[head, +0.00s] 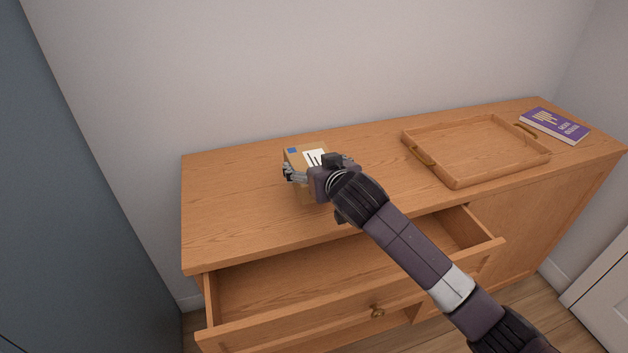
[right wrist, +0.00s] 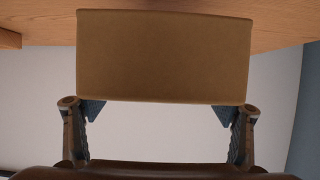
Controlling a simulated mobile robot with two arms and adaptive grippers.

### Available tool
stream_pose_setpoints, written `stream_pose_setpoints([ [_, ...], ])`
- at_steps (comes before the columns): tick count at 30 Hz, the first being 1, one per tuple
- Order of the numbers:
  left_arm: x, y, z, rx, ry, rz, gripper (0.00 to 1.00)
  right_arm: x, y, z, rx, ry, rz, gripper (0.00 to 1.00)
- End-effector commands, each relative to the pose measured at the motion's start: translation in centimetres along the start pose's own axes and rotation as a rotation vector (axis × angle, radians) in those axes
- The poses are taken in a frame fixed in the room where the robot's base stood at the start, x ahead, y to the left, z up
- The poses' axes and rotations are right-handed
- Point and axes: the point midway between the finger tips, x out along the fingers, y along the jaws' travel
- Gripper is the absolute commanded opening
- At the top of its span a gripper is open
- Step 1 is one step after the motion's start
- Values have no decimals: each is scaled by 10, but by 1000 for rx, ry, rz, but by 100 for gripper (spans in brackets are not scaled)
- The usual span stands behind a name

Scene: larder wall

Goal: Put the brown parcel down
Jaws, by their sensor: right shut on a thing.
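The brown parcel (head: 299,161) is a small box with a white label and a blue mark, over the left part of the wooden sideboard top (head: 232,205). My right gripper (head: 318,168) is shut on it, one finger on each side. In the right wrist view the parcel (right wrist: 164,55) fills the space between the fingers (right wrist: 160,115). The arm and hand hide part of the parcel's front and lower side, so I cannot tell whether its base touches the top. My left gripper is not in view.
An empty wooden tray (head: 462,180) with brass handles stands on the right of the top. A purple book (head: 555,125) lies beyond it. A drawer (head: 300,290) below stands open and its visible part is empty. The top left of the parcel is clear.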

Motion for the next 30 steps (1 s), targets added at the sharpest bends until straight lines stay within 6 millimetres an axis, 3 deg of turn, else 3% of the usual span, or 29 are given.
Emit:
stream_pose_setpoints([
  [4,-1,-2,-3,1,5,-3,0,5,0,10,1,4,0,43],
  [13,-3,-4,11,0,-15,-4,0,20,0,46,0,3,1,43],
  [25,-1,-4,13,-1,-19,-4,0,22,0,52,1,4,0,43],
  [26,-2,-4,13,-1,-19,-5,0,22,0,54,1,0,1,81],
  [30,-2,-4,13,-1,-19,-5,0,22,0,53,1,0,1,97],
])
